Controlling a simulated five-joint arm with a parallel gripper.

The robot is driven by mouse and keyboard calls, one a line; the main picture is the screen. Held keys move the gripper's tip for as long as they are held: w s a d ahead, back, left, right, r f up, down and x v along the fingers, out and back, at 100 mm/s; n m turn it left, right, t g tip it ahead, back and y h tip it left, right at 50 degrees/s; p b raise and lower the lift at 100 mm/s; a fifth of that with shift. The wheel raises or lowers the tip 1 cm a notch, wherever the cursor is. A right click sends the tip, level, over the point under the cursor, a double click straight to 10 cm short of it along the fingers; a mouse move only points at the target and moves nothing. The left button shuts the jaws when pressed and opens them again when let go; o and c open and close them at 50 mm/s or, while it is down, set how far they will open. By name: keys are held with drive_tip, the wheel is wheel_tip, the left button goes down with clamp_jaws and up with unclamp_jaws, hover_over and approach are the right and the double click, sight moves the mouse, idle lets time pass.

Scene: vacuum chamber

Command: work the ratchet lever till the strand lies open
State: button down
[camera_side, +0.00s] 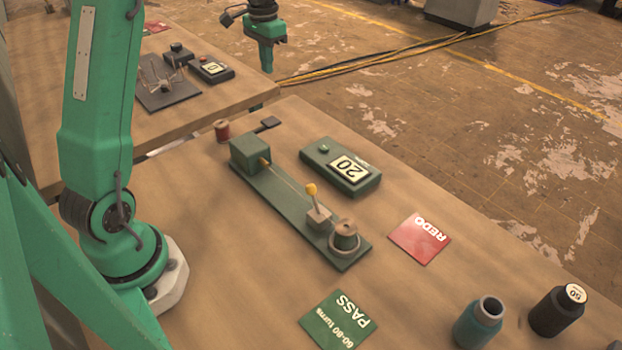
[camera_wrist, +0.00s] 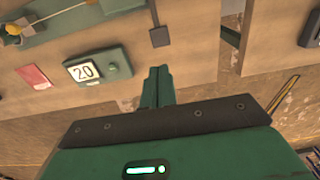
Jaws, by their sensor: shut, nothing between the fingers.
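A green twist rig (camera_side: 285,210) lies along the bench, with a box (camera_side: 250,151) at its far end and a thin pale strand (camera_side: 290,184) running to a small block (camera_side: 319,217). A lever with a yellow knob (camera_side: 312,188) stands upright there; the knob also shows in the wrist view (camera_wrist: 12,29). A green counter (camera_side: 342,173) reads 20; it also shows in the wrist view (camera_wrist: 90,69). My gripper (camera_side: 267,71) is up past the bench's far edge, away from the rig. Its fingers (camera_wrist: 158,72) are together and empty. Strand details are too small to tell.
A red REDO card (camera_side: 420,237), a green PASS card (camera_side: 338,322), a teal bottle (camera_side: 478,324) and a black one (camera_side: 556,311) lie nearer. A second bench (camera_side: 110,135) stands behind.

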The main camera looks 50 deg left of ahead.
sight(274, 119)
wheel_tip(274, 119, down, 14)
drive_tip(key=shift+f, duration=0.1)
idle(0.9)
idle(0.3)
drive_tip(key=shift+w+f+g+h, duration=0.15)
drive_tip(key=shift+f+g, duration=0.15)
drive_tip(key=shift+f, duration=0.15)
drive_tip(key=shift+w+f+g+h, duration=0.1)
drive_tip(key=shift+f+g+h, duration=0.05)
drive_tip(key=shift+f+g, duration=0.2)
drive_tip(key=shift+f, duration=1.1)
drive_tip(key=w+r, duration=0.3)
drive_tip(key=r, duration=1.1)
drive_tip(key=shift+w+r, duration=0.2)
drive_tip(key=shift+w, duration=0.1)
